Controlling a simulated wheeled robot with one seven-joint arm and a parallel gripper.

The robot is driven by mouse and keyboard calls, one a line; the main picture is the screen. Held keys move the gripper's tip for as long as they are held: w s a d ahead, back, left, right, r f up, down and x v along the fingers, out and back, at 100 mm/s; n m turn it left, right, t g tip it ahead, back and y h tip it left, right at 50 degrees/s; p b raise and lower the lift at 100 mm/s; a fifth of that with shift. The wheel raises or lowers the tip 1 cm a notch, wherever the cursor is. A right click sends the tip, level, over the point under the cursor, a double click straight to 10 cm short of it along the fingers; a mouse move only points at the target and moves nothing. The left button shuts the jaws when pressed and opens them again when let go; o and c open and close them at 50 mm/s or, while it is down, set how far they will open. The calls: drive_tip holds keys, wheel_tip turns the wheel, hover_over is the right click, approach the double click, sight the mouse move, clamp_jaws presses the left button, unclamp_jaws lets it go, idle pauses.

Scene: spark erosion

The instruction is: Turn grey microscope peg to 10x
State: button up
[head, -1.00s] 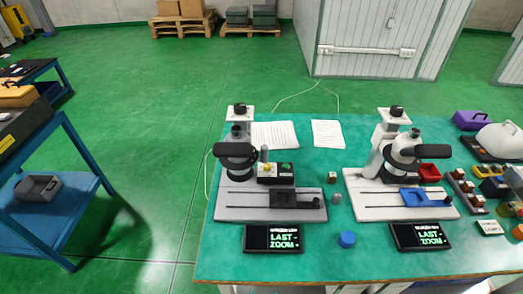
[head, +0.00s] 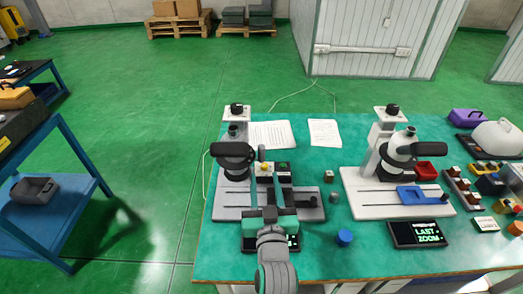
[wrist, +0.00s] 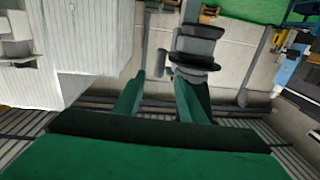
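The grey microscope (head: 235,170) stands at the left of the green bench in the head view, with a dark head and a grey slotted base (head: 229,206). A small upright grey peg (head: 261,153) shows beside the right end of its dark barrel; its setting is too small to read. The wrist view shows the open fingers (wrist: 160,90) and dark rounded parts beyond, which I cannot identify surely.
A white microscope (head: 392,160) with a blue stage (head: 418,195) stands to the right, with its display (head: 416,235) reading LAST ZOOM. A blue knob-like piece (head: 344,237) and small cubes lie between. Paper sheets (head: 272,134) lie behind. Several items crowd the right end.

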sight(262, 153)
drive_tip(key=w, duration=0.4)
drive_tip(key=w+r, duration=0.1)
drive_tip(key=w, duration=0.2)
drive_tip(key=w+a, duration=0.1)
drive_tip(key=w, duration=0.3)
drive_tip(key=shift+w+r, duration=0.15)
drive_tip(key=shift+w, duration=0.15)
drive_tip(key=shift+c, duration=0.6)
clamp_jaws()
